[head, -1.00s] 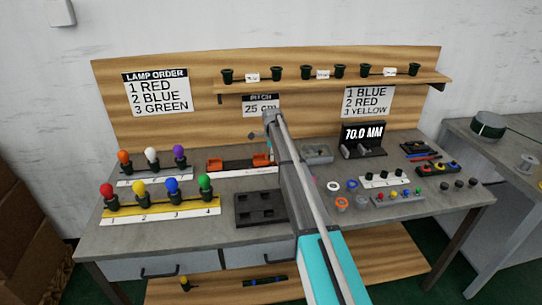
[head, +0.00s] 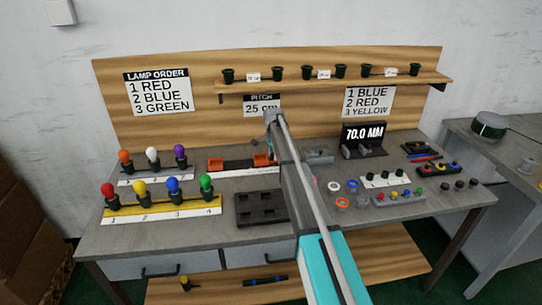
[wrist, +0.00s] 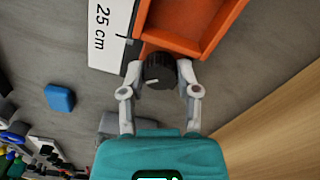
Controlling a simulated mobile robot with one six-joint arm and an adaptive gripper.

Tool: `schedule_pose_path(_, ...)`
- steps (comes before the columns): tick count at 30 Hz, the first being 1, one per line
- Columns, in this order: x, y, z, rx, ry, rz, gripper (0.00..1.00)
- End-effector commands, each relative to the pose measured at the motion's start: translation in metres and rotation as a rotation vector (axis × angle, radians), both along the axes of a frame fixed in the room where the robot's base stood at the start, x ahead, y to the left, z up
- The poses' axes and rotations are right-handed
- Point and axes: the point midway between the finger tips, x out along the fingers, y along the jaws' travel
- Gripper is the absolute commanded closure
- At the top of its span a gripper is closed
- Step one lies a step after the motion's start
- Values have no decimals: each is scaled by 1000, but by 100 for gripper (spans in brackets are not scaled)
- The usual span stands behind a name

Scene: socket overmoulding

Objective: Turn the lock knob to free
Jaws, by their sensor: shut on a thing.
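The lock knob (wrist: 159,71) is a dark round knob with a pale index mark, at the edge of an orange holder (wrist: 208,27) in the wrist view. My gripper (wrist: 160,78) is shut on the knob, one finger on each side of it. In the head view the orange holder (head: 262,159) stands at the right end of a dark rail with a white scale strip. My arm hides the knob and most of my gripper in the head view.
A white 25 cm scale strip (wrist: 104,30) runs beside the holder. A blue block (wrist: 60,97) lies on the bench. A black tray (head: 261,208) stands in front, and lamps on a yellow board (head: 160,207) stand at left. The backboard (head: 210,95) rises behind.

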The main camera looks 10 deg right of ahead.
Motion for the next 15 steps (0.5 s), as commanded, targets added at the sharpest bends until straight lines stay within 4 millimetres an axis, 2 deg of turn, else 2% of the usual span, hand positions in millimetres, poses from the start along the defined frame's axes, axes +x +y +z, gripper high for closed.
schedule_pose_path(6, 2, -4, 0, -8, -4, 135, 100)
schedule_pose_path(15, 3, -4, 0, -8, -6, 217, 100)
